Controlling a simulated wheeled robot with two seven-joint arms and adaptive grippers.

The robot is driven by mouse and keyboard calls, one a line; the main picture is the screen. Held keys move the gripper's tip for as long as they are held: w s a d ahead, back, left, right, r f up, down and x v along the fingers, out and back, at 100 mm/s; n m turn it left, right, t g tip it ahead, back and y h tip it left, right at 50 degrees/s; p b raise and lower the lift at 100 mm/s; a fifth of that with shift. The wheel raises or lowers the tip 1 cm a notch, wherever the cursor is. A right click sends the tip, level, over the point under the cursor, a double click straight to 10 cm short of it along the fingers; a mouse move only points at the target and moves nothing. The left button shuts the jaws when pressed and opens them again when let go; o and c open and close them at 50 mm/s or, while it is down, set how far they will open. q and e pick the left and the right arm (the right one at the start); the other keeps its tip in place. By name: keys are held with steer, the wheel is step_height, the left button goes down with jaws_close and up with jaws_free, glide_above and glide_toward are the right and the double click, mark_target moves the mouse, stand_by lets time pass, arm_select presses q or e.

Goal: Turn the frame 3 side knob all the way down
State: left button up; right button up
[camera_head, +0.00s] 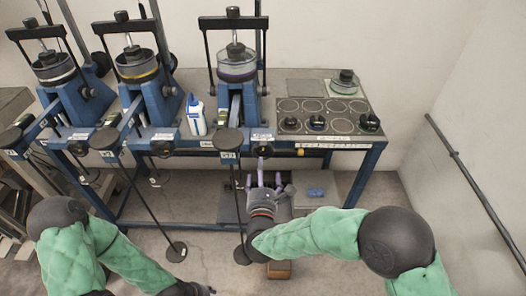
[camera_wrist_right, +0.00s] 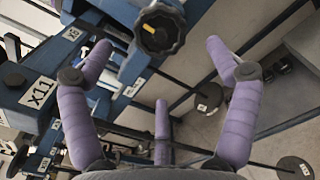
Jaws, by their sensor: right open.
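Three blue lever frames stand in a row on the bench. I take the rightmost frame (camera_head: 236,98), with a purple-rimmed pot, as frame 3, though its number is not clearly readable. Its black side knob (camera_head: 263,150) is at the bench's front edge. In the right wrist view a black lobed knob with a yellow mark (camera_wrist_right: 160,27) is at the top centre. My right gripper (camera_head: 264,178) is open, its purple fingers below and in front of the knob, apparently not touching it. My left gripper is barely visible at the bottom edge; its fingers are not clear.
Long black levers with round end weights (camera_head: 176,251) hang out in front of the frames. A white bottle (camera_head: 196,115) stands between two frames. A dark panel (camera_head: 345,119) with rings and small pots lies right of frame 3. The floor at right is clear.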

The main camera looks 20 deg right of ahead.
mark_target(263, 153)
steer(key=x, duration=0.9)
steer(key=shift+w+d+f, duration=0.1)
steer(key=shift+w, duration=0.25)
steer(key=shift+s, duration=0.15)
steer(key=c, duration=1.6)
